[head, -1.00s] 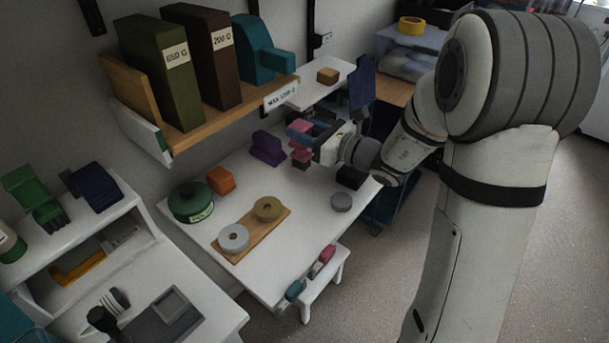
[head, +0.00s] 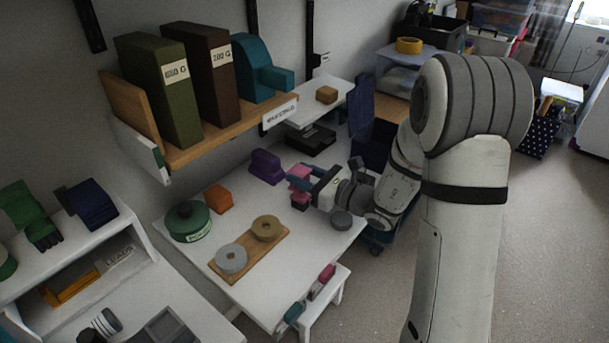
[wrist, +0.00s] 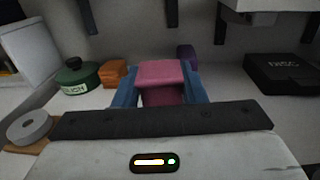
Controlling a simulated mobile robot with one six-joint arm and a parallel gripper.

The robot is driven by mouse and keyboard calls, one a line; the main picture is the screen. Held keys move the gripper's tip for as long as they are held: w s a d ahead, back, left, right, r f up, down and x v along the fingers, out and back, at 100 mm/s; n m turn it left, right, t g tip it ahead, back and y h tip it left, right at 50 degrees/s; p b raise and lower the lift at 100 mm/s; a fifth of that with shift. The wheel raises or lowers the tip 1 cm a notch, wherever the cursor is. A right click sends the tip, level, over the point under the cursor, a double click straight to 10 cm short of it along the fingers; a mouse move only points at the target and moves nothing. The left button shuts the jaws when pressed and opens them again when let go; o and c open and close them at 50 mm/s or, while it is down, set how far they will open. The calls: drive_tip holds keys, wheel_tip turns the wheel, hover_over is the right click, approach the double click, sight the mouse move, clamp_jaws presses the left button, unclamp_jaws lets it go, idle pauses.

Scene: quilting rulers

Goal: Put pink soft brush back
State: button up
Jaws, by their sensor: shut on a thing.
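The pink brush (head: 299,172) is between the fingers of my gripper (head: 303,185), which is shut on it. In the wrist view the brush (wrist: 162,74) shows as a light pink block above a darker pink part, between the blue fingers of my gripper (wrist: 160,92). In the head view its dark lower end hangs down over the right part of the white table (head: 225,286). I cannot tell whether that end touches the table. Part of the brush is hidden behind the fingers and gripper body.
A purple object (head: 266,166) stands left of my gripper, and a black box (head: 311,138) behind it. An orange block (head: 219,198), green pot (head: 187,222) and wooden board (head: 250,252) with two rolls are further left. A shelf (head: 215,133) overhangs the back.

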drive_tip(key=o, duration=1.1)
drive_tip(key=shift+f, duration=0.1)
drive_tip(key=v, duration=0.8)
drive_tip(key=s+a+n+g+h, duration=0.2)
drive_tip(key=s+n+g, duration=0.3)
drive_tip(key=s+n, duration=0.25)
drive_tip(key=s+a+n+g+h, duration=0.2)
drive_tip(key=s+n+g+h, duration=0.1)
drive_tip(key=s+n+g, duration=0.5)
drive_tip(key=s+d+r+n+t+h, duration=0.2)
drive_tip(key=s+d+n+t+h, duration=0.3)
drive_tip(key=d+n+h, duration=0.4)
drive_tip(key=d+h, duration=0.1)
drive_tip(key=d, duration=0.3)
drive_tip(key=shift+s+d+r, duration=0.15)
drive_tip(key=shift+s+r, duration=0.05)
